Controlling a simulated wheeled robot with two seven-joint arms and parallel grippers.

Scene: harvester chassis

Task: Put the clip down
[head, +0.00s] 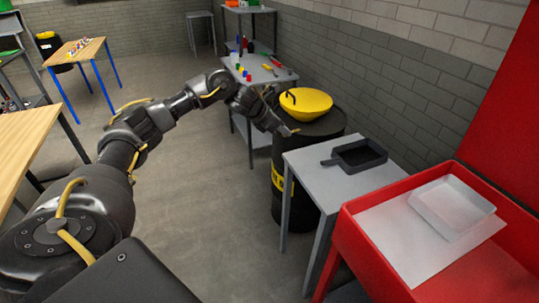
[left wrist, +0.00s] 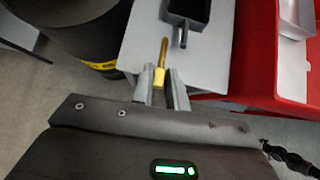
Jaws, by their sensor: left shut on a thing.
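The clip is small and yellow, with a narrow far end, and shows in the left wrist view (left wrist: 161,66). My left gripper (left wrist: 161,84) is shut on its near end. In the head view my left gripper (head: 286,129) is extended, in front of the black drum and close to the back left corner of the small grey table (head: 322,191). The clip (head: 294,131) shows there only as a tiny orange-yellow tip. In the wrist view the clip lies across the grey tabletop (left wrist: 205,75); I cannot tell its height above it. My right gripper is not in view.
A black pan (head: 358,155) stands on the small grey table, with bare surface around it. A red-walled bin (head: 350,228) with a white tray (head: 452,205) stands at right. A yellow bowl (head: 306,103) sits on the black drum (head: 322,127). A shelf (head: 262,72) stands behind.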

